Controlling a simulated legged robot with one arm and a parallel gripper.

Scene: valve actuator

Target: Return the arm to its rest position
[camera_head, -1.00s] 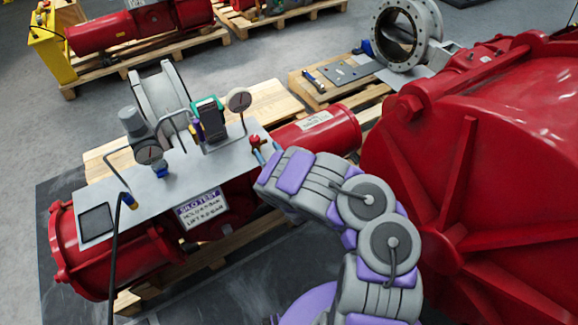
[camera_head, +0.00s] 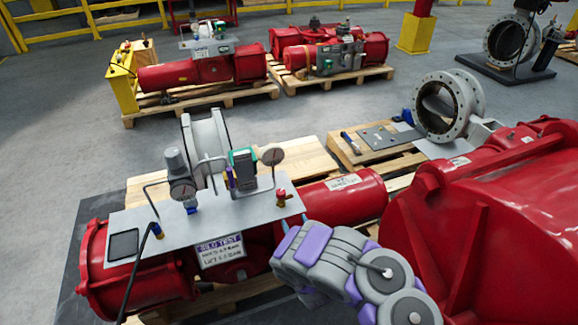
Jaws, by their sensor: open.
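My arm (camera_head: 345,265), grey and purple, rises from the bottom right and bends toward the left in the head view. My gripper (camera_head: 288,232) is at the arm's far end, beside the red-handled valve (camera_head: 281,196) on the grey panel. Its fingers are small and partly hidden by the wrist, and I see nothing held in them.
A large red housing (camera_head: 500,235) stands close to my arm on the right. A grey flanged ring valve (camera_head: 442,108) stands behind it. More red actuators (camera_head: 205,70) sit on pallets at the back. Open grey floor (camera_head: 70,130) lies at the left.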

